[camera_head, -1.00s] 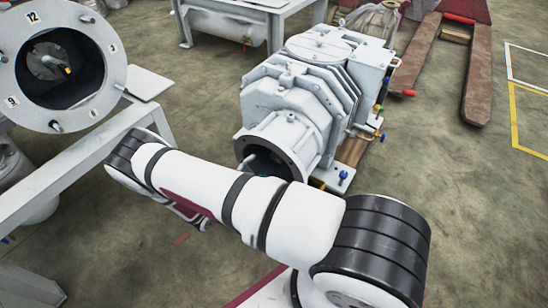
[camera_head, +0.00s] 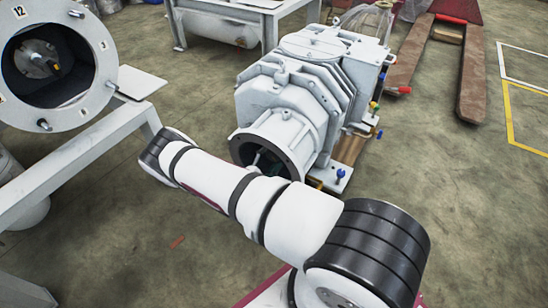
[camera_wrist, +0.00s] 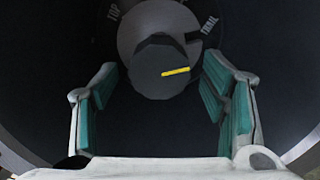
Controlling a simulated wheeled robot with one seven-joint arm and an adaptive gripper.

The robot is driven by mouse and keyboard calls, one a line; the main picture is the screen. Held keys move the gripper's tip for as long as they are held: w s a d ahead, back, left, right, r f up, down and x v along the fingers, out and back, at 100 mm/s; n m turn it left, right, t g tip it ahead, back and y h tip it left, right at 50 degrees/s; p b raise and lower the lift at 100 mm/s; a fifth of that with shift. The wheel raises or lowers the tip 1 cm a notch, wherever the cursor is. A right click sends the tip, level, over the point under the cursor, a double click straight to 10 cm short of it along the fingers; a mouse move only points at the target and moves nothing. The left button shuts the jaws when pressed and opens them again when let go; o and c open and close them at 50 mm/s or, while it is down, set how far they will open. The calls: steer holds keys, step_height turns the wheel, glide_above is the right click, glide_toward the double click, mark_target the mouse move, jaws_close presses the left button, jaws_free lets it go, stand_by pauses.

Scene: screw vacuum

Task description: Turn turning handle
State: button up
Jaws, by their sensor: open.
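The turning handle is a dark grey knob with a yellow stripe, set on a grey round plate with lettering. In the wrist view the handle (camera_wrist: 156,68) is ahead of my gripper, a little above the middle of the picture. In the head view the handle (camera_head: 55,66) sits deep in a round flanged housing (camera_head: 104,68) at the left. My gripper (camera_wrist: 160,95) is open, its two teal-padded fingers apart on the left and right, with the handle beyond them. Nothing is held between the fingers. The head view does not show the fingers.
A light frame (camera_head: 80,160) supports the housing, with a flat plate (camera_head: 138,84) beside it. Studs stick out from the flange. A large grey pump (camera_head: 290,105) stands right of the housing, behind my arm. Open floor (camera_head: 130,245) lies in front.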

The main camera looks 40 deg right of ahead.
steer(key=shift+b+x, duration=0.35)
steer(key=shift+x, duration=1.05)
steer(key=shift+c, duration=0.3)
steer(key=c, duration=1.1)
